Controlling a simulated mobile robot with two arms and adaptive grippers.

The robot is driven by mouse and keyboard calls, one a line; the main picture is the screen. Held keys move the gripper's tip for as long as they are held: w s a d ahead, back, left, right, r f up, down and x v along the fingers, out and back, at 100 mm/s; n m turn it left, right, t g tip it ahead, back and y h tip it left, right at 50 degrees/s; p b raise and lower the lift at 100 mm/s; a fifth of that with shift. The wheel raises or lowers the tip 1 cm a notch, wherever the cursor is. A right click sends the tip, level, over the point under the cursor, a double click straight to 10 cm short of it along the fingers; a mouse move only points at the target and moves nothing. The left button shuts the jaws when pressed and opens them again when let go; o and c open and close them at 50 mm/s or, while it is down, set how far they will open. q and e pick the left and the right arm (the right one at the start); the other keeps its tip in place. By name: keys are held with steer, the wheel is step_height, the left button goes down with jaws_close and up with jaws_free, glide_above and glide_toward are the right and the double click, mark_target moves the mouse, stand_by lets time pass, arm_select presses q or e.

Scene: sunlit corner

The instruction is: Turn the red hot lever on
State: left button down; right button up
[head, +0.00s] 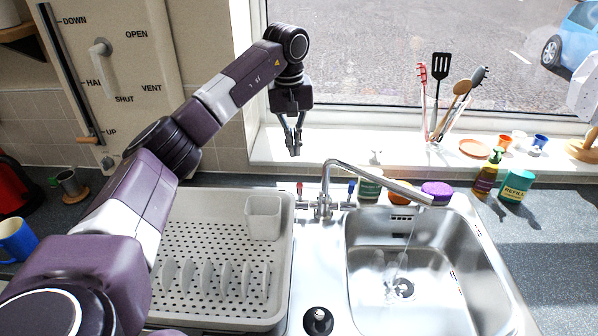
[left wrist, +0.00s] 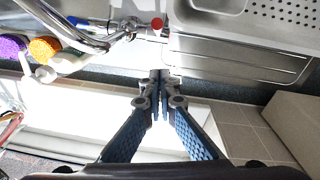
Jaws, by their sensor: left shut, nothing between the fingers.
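The red hot lever (head: 299,188) stands on the left side of the chrome tap (head: 326,200), behind the sink. The blue lever (head: 351,187) is on the tap's right side. My left gripper (head: 294,153) hangs above and behind the red lever, fingers pointing down, shut and empty. In the left wrist view, the left gripper's fingertips (left wrist: 160,75) are together, and the red lever's round end (left wrist: 157,23) shows beyond them with a gap. A thin clear stream seems to fall from the spout. My right gripper is out of view.
A grey dish rack (head: 215,290) lies left of the sink (head: 430,280). Bottles and sponges stand behind the sink, with a green-capped bottle (head: 488,172) at right. A utensil jar (head: 437,118) stands on the windowsill. The sill near my gripper is clear.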

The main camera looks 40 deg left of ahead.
arm_select(q)
steer(key=f+p, duration=0.1)
steer(key=f, duration=0.1)
steer(key=s+d+f, duration=0.1)
steer(key=f+p, duration=0.1)
steer(key=f, duration=0.1)
steer(key=shift+s+d+f+p, duration=0.25)
steer(key=shift+d+f+p, duration=0.05)
steer(key=shift+d, duration=0.1)
steer(key=shift+s+d+f, duration=0.3)
steer(key=shift+s+d, duration=0.1)
